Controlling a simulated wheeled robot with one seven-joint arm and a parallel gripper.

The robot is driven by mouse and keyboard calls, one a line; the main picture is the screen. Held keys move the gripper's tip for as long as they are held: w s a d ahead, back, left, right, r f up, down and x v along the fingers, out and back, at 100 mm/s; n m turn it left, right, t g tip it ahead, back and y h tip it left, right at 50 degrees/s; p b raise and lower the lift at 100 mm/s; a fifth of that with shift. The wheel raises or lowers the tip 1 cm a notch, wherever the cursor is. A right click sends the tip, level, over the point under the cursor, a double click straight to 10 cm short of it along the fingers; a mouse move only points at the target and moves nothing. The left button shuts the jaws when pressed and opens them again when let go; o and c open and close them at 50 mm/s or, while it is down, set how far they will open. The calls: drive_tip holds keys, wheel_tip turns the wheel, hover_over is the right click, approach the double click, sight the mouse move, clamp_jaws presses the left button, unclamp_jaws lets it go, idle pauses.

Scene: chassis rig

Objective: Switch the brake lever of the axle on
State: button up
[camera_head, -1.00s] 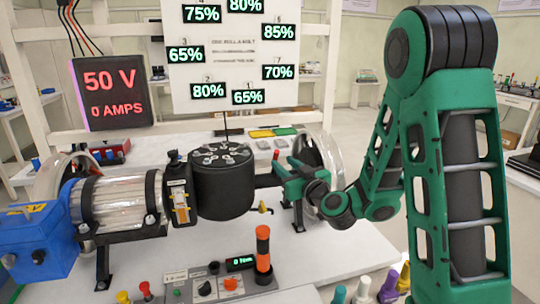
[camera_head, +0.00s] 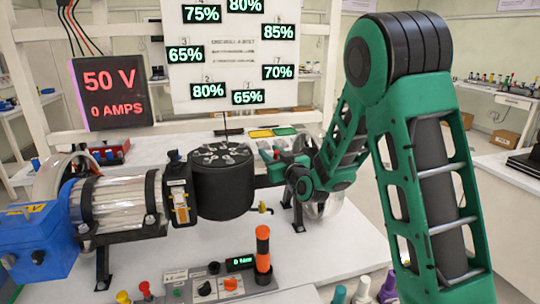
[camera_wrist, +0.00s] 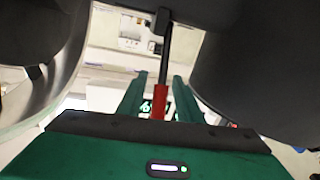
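The brake lever (camera_wrist: 158,104) has a red handle on a dark rod and shows in the middle of the wrist view. A small red tip (camera_head: 277,154), apparently the lever's, also shows by my gripper in the head view. My gripper (camera_wrist: 157,90) is open, with one green finger on each side of the red handle and visible gaps between. In the head view, my arm's end and wrist cover most of the axle's right end. The black drum (camera_head: 222,186) on the axle stands left of my gripper.
A clear wheel (camera_head: 318,208) stands behind my wrist, partly hidden. The blue housing (camera_head: 38,232) and clear cylinder (camera_head: 120,200) are at the left. An orange and black post (camera_head: 263,250) stands by the control panel (camera_head: 205,285). The white table (camera_head: 345,250) is clear at right.

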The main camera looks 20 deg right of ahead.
drive_tip(key=shift+w, duration=0.1)
clamp_jaws()
